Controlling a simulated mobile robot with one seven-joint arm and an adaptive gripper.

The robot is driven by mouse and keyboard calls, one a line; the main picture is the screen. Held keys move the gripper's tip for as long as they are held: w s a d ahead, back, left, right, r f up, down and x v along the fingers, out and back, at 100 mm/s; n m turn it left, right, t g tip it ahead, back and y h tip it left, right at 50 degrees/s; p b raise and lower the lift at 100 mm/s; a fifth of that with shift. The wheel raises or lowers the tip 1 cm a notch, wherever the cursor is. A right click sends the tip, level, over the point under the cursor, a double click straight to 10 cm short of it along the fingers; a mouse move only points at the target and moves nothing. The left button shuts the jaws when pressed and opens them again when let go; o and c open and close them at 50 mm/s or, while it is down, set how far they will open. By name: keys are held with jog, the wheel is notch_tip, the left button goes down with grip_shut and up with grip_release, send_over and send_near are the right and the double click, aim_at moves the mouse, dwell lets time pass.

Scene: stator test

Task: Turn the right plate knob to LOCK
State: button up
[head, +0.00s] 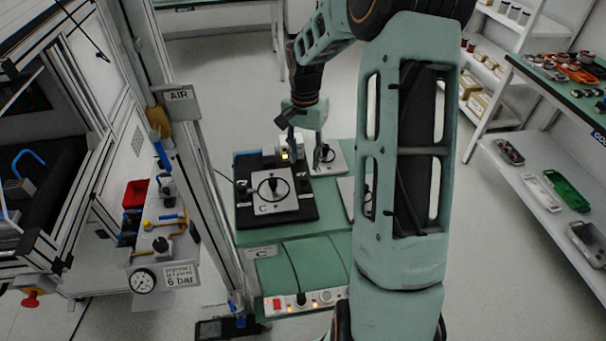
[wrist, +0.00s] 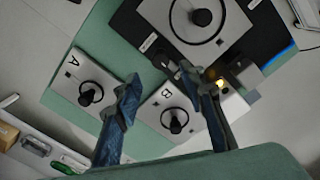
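In the wrist view, plate A (wrist: 91,73) lies at left with a dark knob (wrist: 87,97) in a black ring. Plate B (wrist: 190,135) is beside it with a dark knob (wrist: 176,124) in a similar ring. A larger plate (wrist: 225,32) with a knob is at the top; the head view shows a plate marked C (head: 281,203) on a black base. My gripper (wrist: 162,78) has its blue fingers spread, with plate B's knob showing between them. In the head view my gripper (head: 305,147) is above the far plate (head: 332,168). LOCK markings are unreadable, and contact cannot be told.
A fixture with a lit yellow lamp (head: 284,156) stands beside the gripper. My arm hides most of another plate (head: 346,189) and the bench's right side. A control strip (head: 313,300) is at the bench front. A frame post with an AIR sign (head: 179,95) stands at left.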

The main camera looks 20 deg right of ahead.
aim_at(304, 176)
notch_tip(304, 176, down, 7)
jog(key=shift+f, duration=0.2)
jog(key=shift+c, duration=0.5)
grip_shut()
